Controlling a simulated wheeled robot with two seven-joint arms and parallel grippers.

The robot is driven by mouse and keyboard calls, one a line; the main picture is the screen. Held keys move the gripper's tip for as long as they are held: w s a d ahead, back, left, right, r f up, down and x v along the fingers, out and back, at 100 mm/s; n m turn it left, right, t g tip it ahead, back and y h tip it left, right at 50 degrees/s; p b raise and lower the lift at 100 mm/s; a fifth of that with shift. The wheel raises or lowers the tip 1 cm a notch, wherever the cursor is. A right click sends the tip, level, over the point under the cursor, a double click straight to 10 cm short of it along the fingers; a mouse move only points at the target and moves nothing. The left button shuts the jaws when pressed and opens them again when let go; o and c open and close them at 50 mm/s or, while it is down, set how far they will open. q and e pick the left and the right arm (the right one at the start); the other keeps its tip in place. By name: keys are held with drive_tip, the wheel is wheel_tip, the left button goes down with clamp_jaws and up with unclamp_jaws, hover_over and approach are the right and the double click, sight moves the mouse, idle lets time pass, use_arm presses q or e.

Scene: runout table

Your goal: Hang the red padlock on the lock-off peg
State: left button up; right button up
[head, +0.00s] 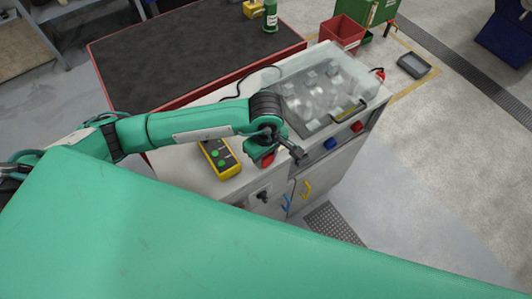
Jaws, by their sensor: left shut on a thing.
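My left gripper (262,153) is over the front edge of the pale machine cabinet (198,163). It is shut on a red thing, which I take as the red padlock (267,160); only a small part shows under my wrist. A small dark fitting (262,196) sticks out of the cabinet front below my gripper. I cannot tell whether it is the lock-off peg. The padlock is above this fitting and looks apart from it. My right gripper is not in view.
A yellow control box with green buttons (221,158) lies left of my gripper. A clear-covered fixture (330,90) stands on the cabinet at right. Blue (330,143) and red (357,126) parts sit on its front. A dark-topped table (180,50) is behind.

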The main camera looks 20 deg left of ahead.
use_arm(q)
drive_tip(key=shift+f+b, duration=0.25)
drive_tip(key=shift+b, duration=0.15)
drive_tip(key=o, duration=1.1)
drive_tip(key=shift+r, duration=0.1)
drive_tip(key=shift+r+p, duration=0.15)
drive_tip(key=shift+p, duration=0.5)
drive_tip(key=shift+w+r, duration=0.1)
wheel_tip(320, 180, up, 4)
drive_tip(key=b, duration=0.3)
drive_tip(key=shift+d+r, duration=0.1)
drive_tip(key=shift+r, duration=0.05)
wheel_tip(320, 180, up, 9)
drive_tip(key=shift+b, duration=0.7)
